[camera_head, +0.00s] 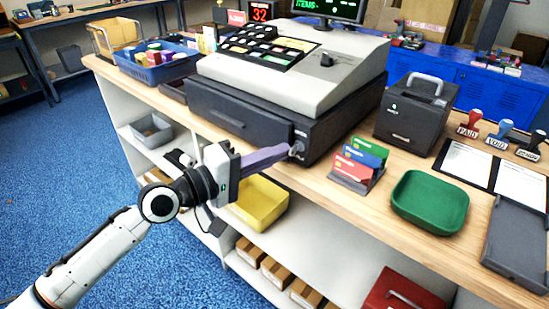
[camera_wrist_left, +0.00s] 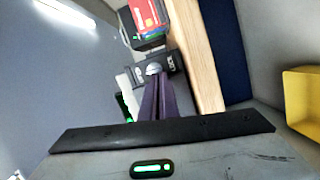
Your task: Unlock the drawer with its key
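The dark cash drawer (camera_head: 238,112) sits under the grey cash register (camera_head: 290,65) on the counter and looks closed. A small grey key (camera_head: 297,148) is at the lock on the right end of its front. How deep it sits is hidden. My left gripper (camera_head: 289,152) reaches it from the left, its purple fingers close together with their tips on the key. In the left wrist view the fingers (camera_wrist_left: 156,82) meet at the silver key head (camera_wrist_left: 153,69), right against the dark lock plate (camera_wrist_left: 172,62). My right gripper is not in view.
A card rack (camera_head: 358,170) and green tray (camera_head: 430,200) stand right of the drawer on the wooden counter. A black box (camera_head: 410,115) with a handle is behind them. Below the gripper, a yellow bin (camera_head: 262,203) stands on the shelf. The blue floor at left is clear.

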